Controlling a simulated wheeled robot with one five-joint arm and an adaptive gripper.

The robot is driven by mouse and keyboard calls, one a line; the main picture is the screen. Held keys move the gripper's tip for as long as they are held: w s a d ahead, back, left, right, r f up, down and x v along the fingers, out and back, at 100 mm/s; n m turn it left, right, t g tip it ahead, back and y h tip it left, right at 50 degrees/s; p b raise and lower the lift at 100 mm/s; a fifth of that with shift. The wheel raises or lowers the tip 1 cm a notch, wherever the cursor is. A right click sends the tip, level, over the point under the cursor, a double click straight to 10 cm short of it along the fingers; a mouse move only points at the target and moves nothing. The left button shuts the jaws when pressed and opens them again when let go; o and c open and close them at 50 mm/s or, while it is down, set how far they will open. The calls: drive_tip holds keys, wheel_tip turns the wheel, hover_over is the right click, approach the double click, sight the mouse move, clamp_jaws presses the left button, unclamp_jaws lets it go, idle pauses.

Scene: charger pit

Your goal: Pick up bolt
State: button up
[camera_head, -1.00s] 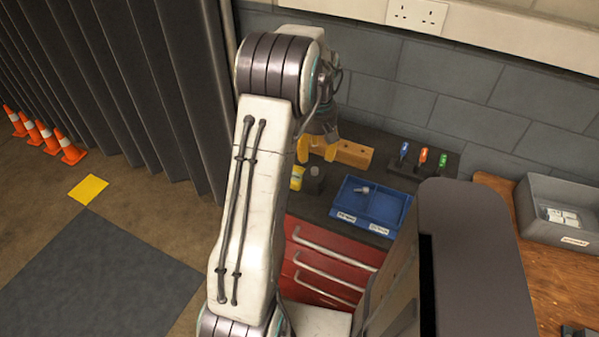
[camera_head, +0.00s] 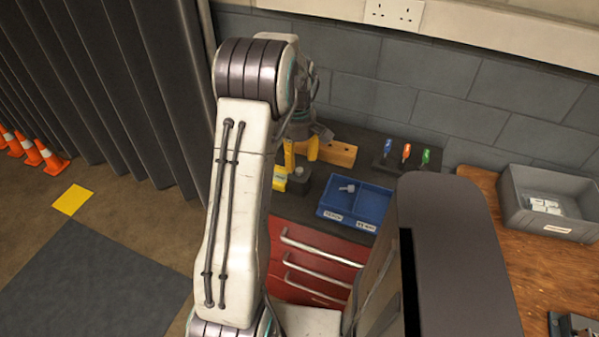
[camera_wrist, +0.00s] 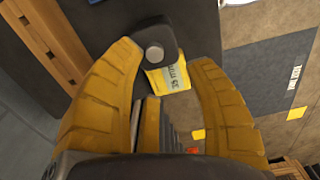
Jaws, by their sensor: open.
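A small grey bolt-like piece (camera_head: 348,188) lies in the blue two-part tray (camera_head: 374,204) on the dark bench top. My gripper (camera_head: 300,152) has yellow fingers and is over the bench, behind and left of the tray, close to a wooden block. In the wrist view my gripper (camera_wrist: 165,58) is open, with a dark block (camera_wrist: 163,35) with a round grey top between or beyond its fingertips. I cannot tell its exact depth. That dark block (camera_head: 298,182) stands left of the tray in the head view. The bolt-like piece is not seen in the wrist view.
A yellow label or pack (camera_head: 280,178) is beside the dark block. A wooden block (camera_head: 338,153) and a rack of coloured-handled tools (camera_head: 405,152) stand behind the tray. Red drawers (camera_head: 315,262) are below. A grey bin (camera_head: 552,218) stands on the wooden bench at right.

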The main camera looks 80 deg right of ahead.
sight(299, 169)
drive_tip(key=f, duration=0.3)
drive_tip(key=shift+s+d+f+p, duration=0.2)
drive_tip(key=shift+d+f+p, duration=0.05)
drive_tip(key=shift+f+p, duration=0.1)
drive_tip(key=shift+f, duration=0.75)
drive_tip(key=shift+o, duration=0.3)
clamp_jaws()
